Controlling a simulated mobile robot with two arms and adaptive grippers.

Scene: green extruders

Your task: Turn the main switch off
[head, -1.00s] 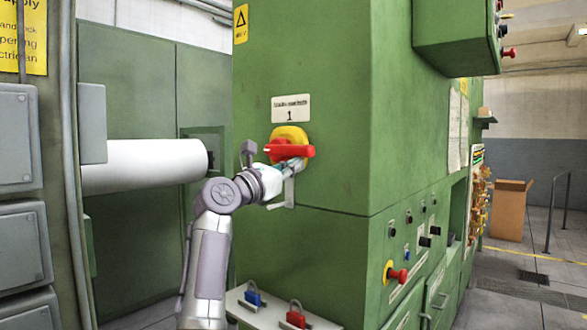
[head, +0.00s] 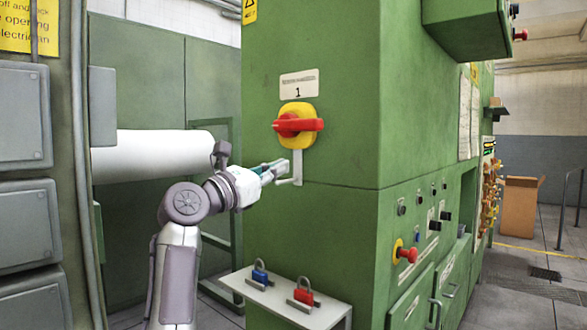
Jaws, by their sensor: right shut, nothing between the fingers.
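The main switch (head: 297,125) is a red handle on a yellow round plate, on the front of the green cabinet (head: 335,60) below a white label marked 1. Its red handle lies about horizontal. My right gripper (head: 282,169) is shut and empty, just below and left of the switch, apart from the handle. Its tips are close to a small pale bracket (head: 297,168) under the switch; I cannot tell whether they touch it. My left gripper does not show.
A small shelf (head: 318,318) below holds a blue padlock (head: 260,273) and a red padlock (head: 303,291). A white roll (head: 150,152) is behind my arm. Grey boxes (head: 25,120) stand at left. A red button (head: 408,254) sticks out from the cabinet's right side.

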